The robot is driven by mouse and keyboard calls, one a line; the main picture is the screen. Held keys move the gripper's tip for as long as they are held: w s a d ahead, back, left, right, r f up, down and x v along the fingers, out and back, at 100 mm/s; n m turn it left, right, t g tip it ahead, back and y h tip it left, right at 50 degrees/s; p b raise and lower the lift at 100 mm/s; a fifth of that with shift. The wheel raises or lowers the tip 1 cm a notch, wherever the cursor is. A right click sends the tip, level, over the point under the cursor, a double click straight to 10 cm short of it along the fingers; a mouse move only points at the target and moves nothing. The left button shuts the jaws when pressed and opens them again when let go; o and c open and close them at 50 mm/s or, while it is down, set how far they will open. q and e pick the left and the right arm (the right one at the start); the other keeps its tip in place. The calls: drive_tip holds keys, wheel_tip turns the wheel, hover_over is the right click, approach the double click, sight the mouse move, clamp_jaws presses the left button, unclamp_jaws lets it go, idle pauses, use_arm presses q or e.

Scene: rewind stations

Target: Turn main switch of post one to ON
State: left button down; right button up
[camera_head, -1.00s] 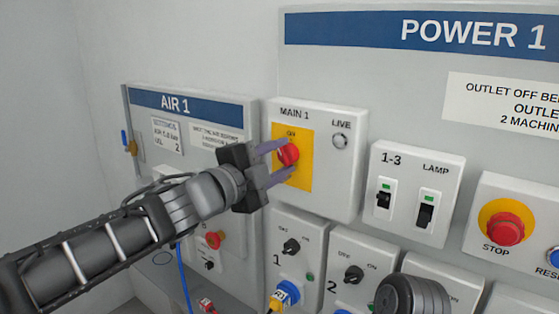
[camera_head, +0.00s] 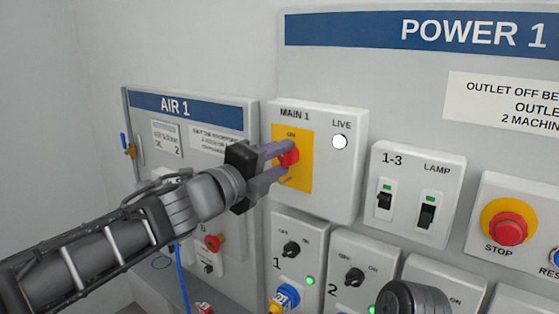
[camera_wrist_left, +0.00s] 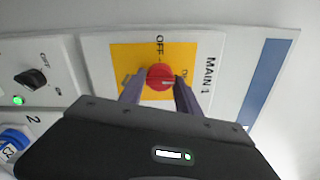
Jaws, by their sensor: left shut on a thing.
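The main switch is a red rotary knob (camera_head: 289,157) on a yellow plate (camera_head: 304,172) on the white MAIN 1 box (camera_head: 337,180). My left gripper (camera_head: 284,161) is shut on the knob, one finger on each side. In the left wrist view the red knob (camera_wrist_left: 160,77) sits between the fingertips of my left gripper (camera_wrist_left: 160,86). Its pale line lies toward the ON label, with OFF to the side. The LIVE lamp (camera_head: 340,142) on the box glows white. The fingers partly cover the knob. My right gripper is not in view.
The 1-3 and LAMP switch box (camera_head: 413,200) and the red STOP button (camera_head: 508,229) are to the right. Outlet 1 (camera_head: 299,263) and outlet 2 (camera_head: 352,281) lie below. The AIR 1 panel (camera_head: 238,135) is behind my left arm.

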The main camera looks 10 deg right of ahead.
use_arm(q)
drive_tip(key=c, duration=0.9)
unclamp_jaws()
drive_tip(key=shift+f, duration=0.1)
